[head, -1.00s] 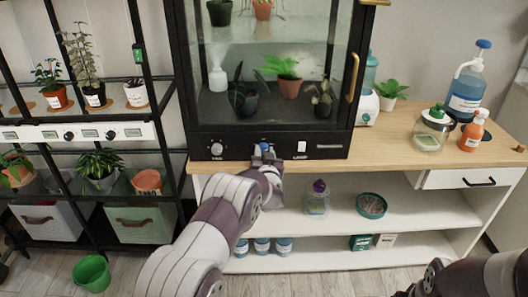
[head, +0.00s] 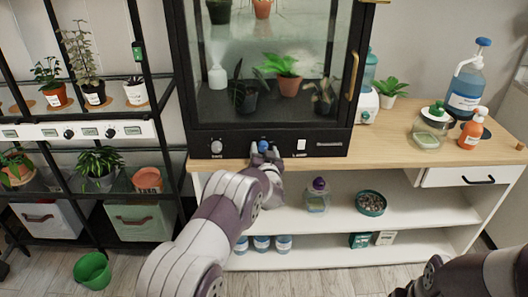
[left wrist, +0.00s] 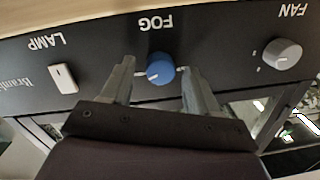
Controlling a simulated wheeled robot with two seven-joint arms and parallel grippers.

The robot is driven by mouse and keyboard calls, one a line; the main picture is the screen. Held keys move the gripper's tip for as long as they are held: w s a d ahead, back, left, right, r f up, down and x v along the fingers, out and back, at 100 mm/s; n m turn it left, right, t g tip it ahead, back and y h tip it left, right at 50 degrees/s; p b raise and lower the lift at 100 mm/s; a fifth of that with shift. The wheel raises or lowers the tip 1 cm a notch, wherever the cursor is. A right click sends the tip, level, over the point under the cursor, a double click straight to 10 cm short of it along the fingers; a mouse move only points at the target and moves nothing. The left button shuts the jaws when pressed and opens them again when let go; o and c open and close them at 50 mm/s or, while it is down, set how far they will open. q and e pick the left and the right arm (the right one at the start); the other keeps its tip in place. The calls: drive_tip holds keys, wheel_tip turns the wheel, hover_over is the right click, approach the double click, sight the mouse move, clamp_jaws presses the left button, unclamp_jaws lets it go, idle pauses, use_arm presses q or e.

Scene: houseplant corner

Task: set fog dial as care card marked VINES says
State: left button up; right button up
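The blue fog dial (head: 264,145) is on the black front panel of the glass cabinet (head: 344,140). The left wrist view shows the dial (left wrist: 160,66) close up beside the upside-down word FOG. My left gripper (head: 265,157) is in front of the dial. Its fingers (left wrist: 157,70) are spread on either side of the dial with gaps, so it is open and holds nothing. The dial's exact setting is hard to read. I cannot make out a care card marked VINES. My right gripper is out of view; only part of my right arm shows at lower right.
The grey FAN knob (left wrist: 282,54) and white LAMP switch (left wrist: 64,78) flank the dial. Spray and pump bottles (head: 467,78) and a lidded jar (head: 431,132) stand on the wooden top at right. A plant rack with its own dials (head: 90,133) stands at left.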

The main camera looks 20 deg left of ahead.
use_arm(q)
drive_tip(key=p+v, duration=0.1)
drive_tip(key=v, duration=1.1)
drive_tip(key=shift+s, duration=0.35)
drive_tip(key=shift+d, duration=0.1)
